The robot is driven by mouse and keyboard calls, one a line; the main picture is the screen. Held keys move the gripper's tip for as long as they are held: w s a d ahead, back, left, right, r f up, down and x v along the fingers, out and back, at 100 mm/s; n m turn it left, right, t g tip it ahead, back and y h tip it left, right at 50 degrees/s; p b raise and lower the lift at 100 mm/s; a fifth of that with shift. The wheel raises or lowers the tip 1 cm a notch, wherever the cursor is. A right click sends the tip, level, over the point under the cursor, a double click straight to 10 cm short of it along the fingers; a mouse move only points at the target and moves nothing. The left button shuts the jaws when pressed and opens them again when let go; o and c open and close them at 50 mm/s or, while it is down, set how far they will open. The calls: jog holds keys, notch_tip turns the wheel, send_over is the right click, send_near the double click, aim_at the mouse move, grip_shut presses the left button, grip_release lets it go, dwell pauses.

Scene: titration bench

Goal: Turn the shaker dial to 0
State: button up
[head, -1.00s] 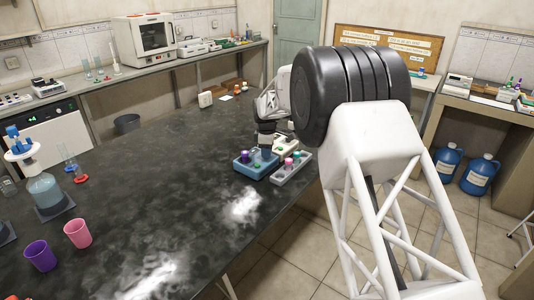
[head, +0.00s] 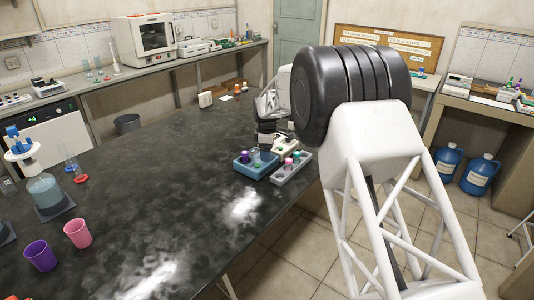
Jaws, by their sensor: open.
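My gripper (head: 264,147) points down at the far right part of the dark bench, partly behind my own arm. Its fingers are small and dark here; it hangs just above or beside a blue tray-like unit (head: 243,169) with a purple item in it. A cream, low device (head: 287,142) with a green spot sits just right of and behind the gripper, partly hidden. I cannot tell for sure which of these is the shaker. The dial and its setting cannot be made out, nor whether the gripper touches anything.
A grey rack (head: 293,174) with pink and green capped items stands close right, near the bench edge. Purple (head: 40,256) and pink (head: 77,234) cups and a flask (head: 45,191) are far left. The middle of the bench (head: 165,190) is clear.

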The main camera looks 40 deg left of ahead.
jog(key=shift+r, duration=3.4)
